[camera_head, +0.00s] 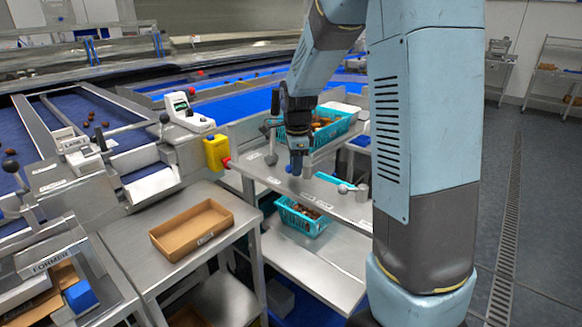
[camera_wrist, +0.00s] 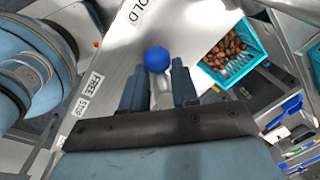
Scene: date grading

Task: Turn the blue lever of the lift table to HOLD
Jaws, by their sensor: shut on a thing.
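The blue lever's round knob (camera_wrist: 156,59) shows in the wrist view just beyond my fingertips. Its pale arm stands between the two fingers. My gripper (camera_wrist: 159,86) is shut on the lever. In the head view my gripper (camera_head: 296,165) points down at the lift table's steel top (camera_head: 330,208), and a bit of the blue knob (camera_head: 288,169) shows beside it. In the wrist view a FREE label (camera_wrist: 96,83) lies left of the knob, and a HOLD label (camera_wrist: 137,10) lies above it, partly cut off by the frame. The lever's pivot is hidden by my gripper.
A teal crate of dates (camera_head: 345,126) stands behind my gripper, and another teal crate (camera_head: 284,217) sits on the shelf below. A yellow box (camera_head: 216,153) and a cardboard tray (camera_head: 163,240) are to the left.

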